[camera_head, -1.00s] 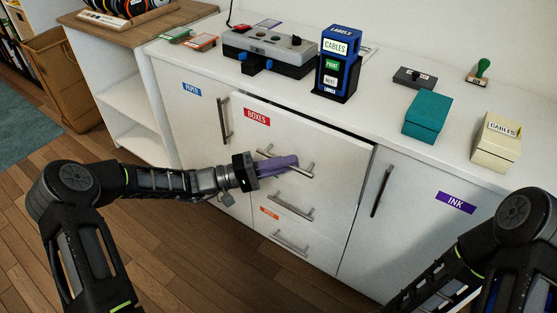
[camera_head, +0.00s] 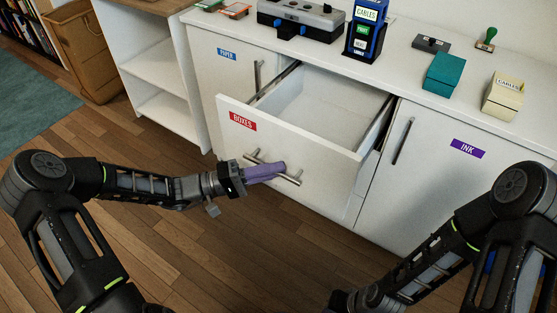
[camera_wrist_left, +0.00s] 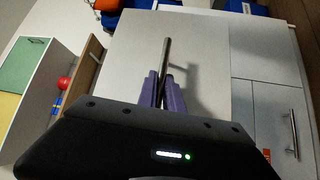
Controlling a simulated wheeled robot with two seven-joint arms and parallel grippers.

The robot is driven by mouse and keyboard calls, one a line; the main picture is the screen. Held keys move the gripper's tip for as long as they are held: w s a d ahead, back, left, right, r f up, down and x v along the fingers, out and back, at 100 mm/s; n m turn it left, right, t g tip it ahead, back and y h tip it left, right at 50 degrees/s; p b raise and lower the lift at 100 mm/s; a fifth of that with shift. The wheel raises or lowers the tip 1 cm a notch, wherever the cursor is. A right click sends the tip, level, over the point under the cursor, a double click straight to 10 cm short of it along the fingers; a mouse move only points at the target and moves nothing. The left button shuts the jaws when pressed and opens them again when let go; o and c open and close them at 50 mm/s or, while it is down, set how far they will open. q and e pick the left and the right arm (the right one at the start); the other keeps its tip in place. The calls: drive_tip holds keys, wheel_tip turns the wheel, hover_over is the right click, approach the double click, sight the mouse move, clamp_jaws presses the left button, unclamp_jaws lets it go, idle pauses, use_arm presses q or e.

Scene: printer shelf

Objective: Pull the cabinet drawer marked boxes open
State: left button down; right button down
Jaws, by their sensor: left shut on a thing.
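The drawer marked BOXES (camera_head: 310,150) has a white front with a red label (camera_head: 243,121). It stands well out from the cabinet, and its bare white inside shows. My left gripper (camera_head: 283,169) has purple fingers shut on the drawer's metal bar handle (camera_head: 291,179). In the left wrist view the purple fingers (camera_wrist_left: 162,92) close around the handle bar (camera_wrist_left: 165,60), which runs up between them. My right gripper (camera_head: 340,303) is only partly in view, dark at the bottom edge, and its fingers do not show.
A door marked INK (camera_head: 468,149) is shut right of the drawer, and a door marked PAPER (camera_head: 227,54) is shut left of it. The countertop holds a teal box (camera_head: 444,73), a cream box (camera_head: 503,98) and a label stand (camera_head: 365,38). The wooden floor in front is clear.

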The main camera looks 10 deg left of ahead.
use_arm(q)
drive_tip(key=shift+s, duration=0.1)
drive_tip(key=c, duration=1.5)
unclamp_jaws()
drive_tip(key=v, duration=0.7)
drive_tip(key=shift+s+a+f, duration=0.1)
drive_tip(key=shift+a+f, duration=0.05)
drive_tip(key=shift+a, duration=0.2)
